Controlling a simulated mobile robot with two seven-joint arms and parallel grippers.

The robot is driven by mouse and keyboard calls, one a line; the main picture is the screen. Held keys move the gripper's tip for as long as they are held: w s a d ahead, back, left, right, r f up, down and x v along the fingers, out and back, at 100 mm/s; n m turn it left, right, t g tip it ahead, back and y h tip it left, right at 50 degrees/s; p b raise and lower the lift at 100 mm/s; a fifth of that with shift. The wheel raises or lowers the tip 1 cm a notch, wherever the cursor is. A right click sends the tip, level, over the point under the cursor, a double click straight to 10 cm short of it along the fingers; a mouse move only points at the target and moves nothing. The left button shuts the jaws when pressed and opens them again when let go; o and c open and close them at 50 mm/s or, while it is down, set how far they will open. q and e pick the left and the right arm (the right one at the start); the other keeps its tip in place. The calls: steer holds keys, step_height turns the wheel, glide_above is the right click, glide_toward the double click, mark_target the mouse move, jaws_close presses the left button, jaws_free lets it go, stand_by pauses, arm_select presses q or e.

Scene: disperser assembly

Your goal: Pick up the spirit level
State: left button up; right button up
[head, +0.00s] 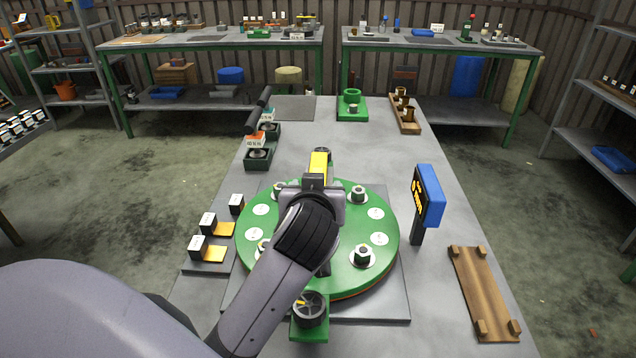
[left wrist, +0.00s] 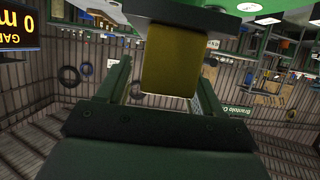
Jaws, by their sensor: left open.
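A yellow block (head: 318,162), which looks like the spirit level, shows just beyond my left gripper, over the far side of the green round table (head: 340,282). My left gripper (head: 315,184) is above that table; its hand and wrist hide part of the block and of the table's middle. In the left wrist view the yellow block (left wrist: 169,60) stands between the two spread fingers of my left gripper (left wrist: 158,80). A gap shows beside the block, and I cannot tell whether either finger touches it. My right gripper is not in view.
A blue display (head: 430,195) stands upright right of the round table. A wooden tray (head: 474,285) lies at the bench's right edge. Small labelled blocks (head: 208,223) stand on the left. A green holder (head: 352,108) and a wooden rack (head: 404,122) are at the far end.

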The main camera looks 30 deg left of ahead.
arm_select(q)
steer(key=shift+w+a+f, duration=0.1)
steer(key=shift+w, duration=0.05)
jaws_close()
